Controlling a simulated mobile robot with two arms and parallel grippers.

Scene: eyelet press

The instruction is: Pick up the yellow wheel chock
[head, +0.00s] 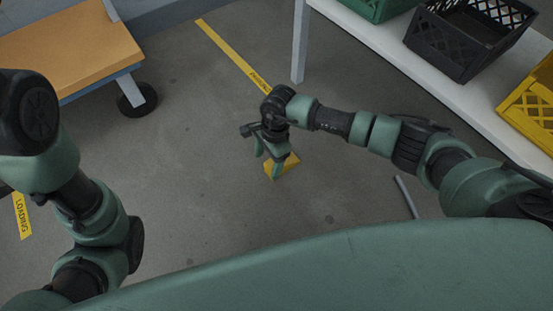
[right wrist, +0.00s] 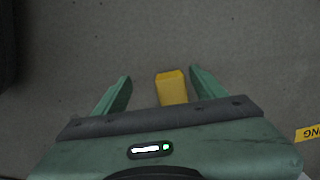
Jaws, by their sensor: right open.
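The yellow wheel chock (head: 289,163) sits on the grey floor near the middle of the head view, partly hidden behind my right gripper. My right gripper (head: 267,166) points down over it with its green fingers apart. In the right wrist view the chock (right wrist: 172,87) shows between the two open fingers of the gripper (right wrist: 160,85), closer to the right-hand finger. Its lower part is hidden by the gripper body. I see no contact between fingers and chock. My left arm is at the left of the head view, but its gripper is not visible.
An orange-topped cart (head: 75,45) with a black wheel (head: 137,98) stands at upper left. A white shelf (head: 385,55) at upper right bears a black crate (head: 465,40), a green crate (head: 380,8) and a yellow crate (head: 530,105). A grey bar (head: 406,196) shows beneath my right arm. Floor around the chock is clear.

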